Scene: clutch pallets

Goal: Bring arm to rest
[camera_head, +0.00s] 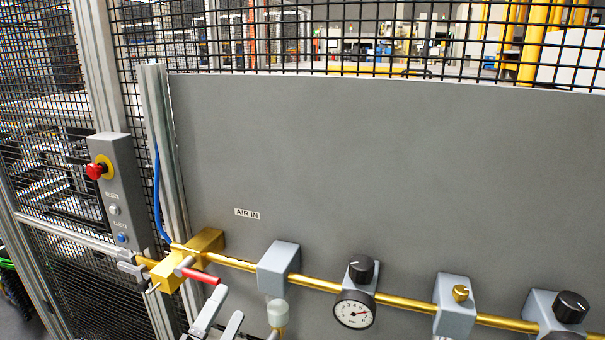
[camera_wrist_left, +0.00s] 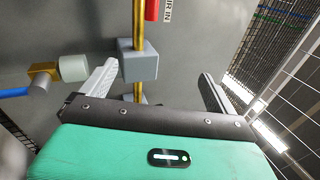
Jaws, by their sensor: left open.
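My left gripper (camera_head: 229,301) shows at the bottom of the head view, its two grey fingers reaching up in front of the panel. In the left wrist view its fingers (camera_wrist_left: 158,76) stand wide apart above the teal gripper body, with nothing held between them. In the head view the fingertips appear just below the red valve handle (camera_head: 201,275); I cannot tell whether they touch it. The handle points right and slightly down from the brass valve block (camera_head: 206,244). My right gripper is not in view.
A brass pipe (camera_head: 315,284) crosses the grey panel (camera_head: 380,170), with a gauge (camera_head: 355,310), black knobs (camera_head: 361,269) and grey blocks (camera_head: 279,267). A control box (camera_head: 118,190) with a red button hangs at left. Mesh fencing (camera_head: 45,60) stands behind. The upper panel is clear.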

